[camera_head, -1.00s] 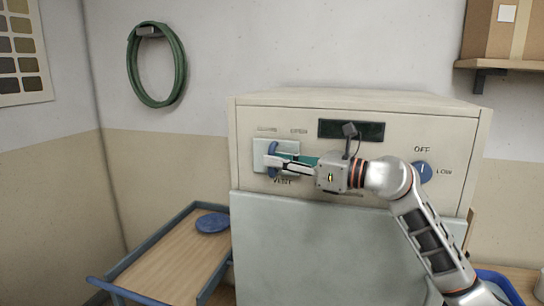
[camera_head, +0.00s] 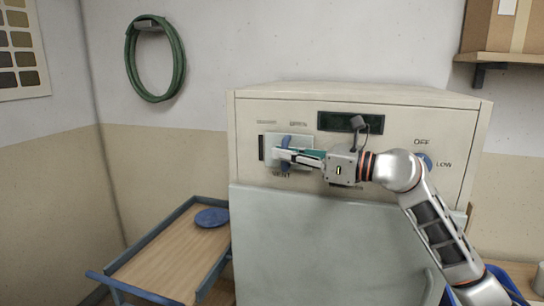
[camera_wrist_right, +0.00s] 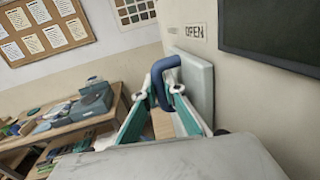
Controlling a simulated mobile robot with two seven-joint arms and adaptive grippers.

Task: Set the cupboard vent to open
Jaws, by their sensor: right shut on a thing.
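The cupboard vent is a pale sliding plate (camera_head: 305,142) with a blue upright handle (camera_head: 285,142), on the upper left of the cupboard front. A dark slot (camera_head: 261,153) shows at the plate's left edge. My right gripper (camera_head: 283,155) is shut on the blue handle. In the right wrist view, the blue loop handle (camera_wrist_right: 158,72) sits between my right gripper's fingertips (camera_wrist_right: 158,92), with the pale plate (camera_wrist_right: 197,85) behind it. The OPEN label (camera_wrist_right: 187,29) is above the plate. My left gripper is out of view.
The cream cupboard (camera_head: 460,135) has a dark display (camera_head: 335,121) and a blue knob (camera_head: 425,158) beside OFF and LOW labels. A trolley (camera_head: 165,262) with a blue disc (camera_head: 212,217) stands at the left. A wall shelf (camera_head: 515,60) holds a box at the upper right.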

